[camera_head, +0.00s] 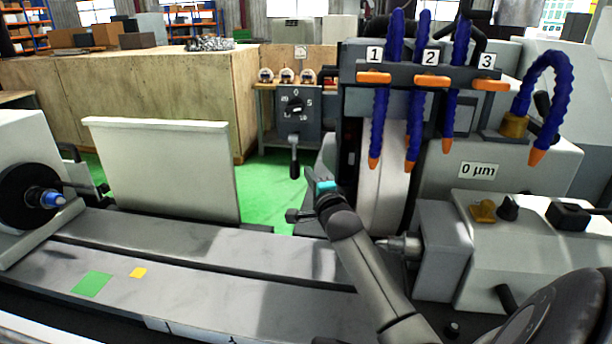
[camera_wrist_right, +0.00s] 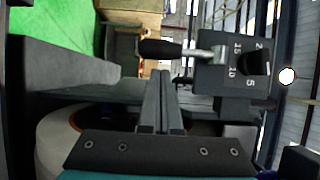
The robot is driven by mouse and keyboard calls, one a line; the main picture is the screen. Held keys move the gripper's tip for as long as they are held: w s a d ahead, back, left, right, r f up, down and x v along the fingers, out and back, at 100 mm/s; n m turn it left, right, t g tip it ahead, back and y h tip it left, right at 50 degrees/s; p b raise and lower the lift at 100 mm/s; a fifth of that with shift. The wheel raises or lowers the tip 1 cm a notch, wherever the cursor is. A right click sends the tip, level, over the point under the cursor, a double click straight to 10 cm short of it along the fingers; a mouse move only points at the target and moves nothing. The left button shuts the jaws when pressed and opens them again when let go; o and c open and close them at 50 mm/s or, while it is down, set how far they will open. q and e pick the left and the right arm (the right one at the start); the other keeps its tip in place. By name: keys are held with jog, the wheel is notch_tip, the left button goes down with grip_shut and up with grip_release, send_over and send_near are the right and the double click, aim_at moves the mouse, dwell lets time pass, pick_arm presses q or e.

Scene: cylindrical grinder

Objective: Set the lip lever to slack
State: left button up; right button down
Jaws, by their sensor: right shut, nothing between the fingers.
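A grey box (camera_head: 297,105) with a round numbered dial (camera_head: 295,105) stands behind the machine bed in the head view. A lever (camera_head: 294,160) with a black handle hangs straight down from it; I see no label naming it. In the right wrist view the box (camera_wrist_right: 232,72) is at upper right, and the lever (camera_wrist_right: 165,48) sticks out sideways to its left. My right gripper (camera_wrist_right: 163,78) is shut and empty, its fingertips pointing towards the lever, apparently apart from it. In the head view my right gripper (camera_head: 326,187) is below and right of the lever. My left gripper is out of view.
A grey wedge-shaped part (camera_wrist_right: 65,70) stands beside my right fingers. The grinding wheel (camera_head: 382,190) and several blue coolant hoses (camera_head: 412,100) are to the right. A tilted pale panel (camera_head: 165,170) stands left. Green floor (camera_head: 272,185) shows between the panel and the wheel.

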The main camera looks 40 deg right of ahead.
jog(key=shift+w+a, duration=0.2)
jog(key=shift+w, duration=0.3)
jog(key=shift+w+a+f+m, duration=0.1)
jog(key=shift+w+a+m, duration=0.05)
jog(key=shift+m, duration=0.25)
